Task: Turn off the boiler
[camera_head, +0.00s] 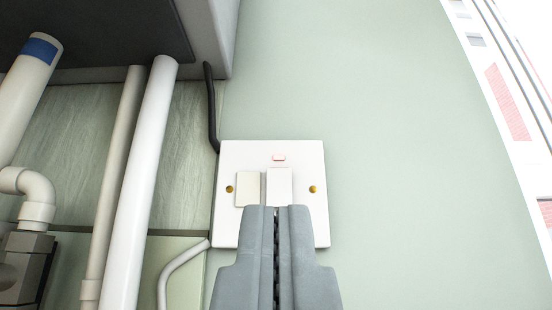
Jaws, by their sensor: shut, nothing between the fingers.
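A white square switch plate (230,155) is fixed to the pale green wall, with a small red indicator (279,158) near its top and a brass screw on each side. It has a cream panel (248,188) at the left and a white rocker switch (279,183) in the middle. My gripper (279,209) is shut and empty. Its fingertips overlap the lower end of the rocker in view; I cannot tell whether they touch it. The lower part of the plate is hidden behind the fingers. The boiler's grey casing (100,30) shows at the top left.
White pipes (146,180) run down from the casing on the left. A black cable (211,110) runs from the casing to the plate. A thin pale pipe or cable (178,270) bends below left. The wall (400,180) to the right is clear, up to a white printed sheet (510,90).

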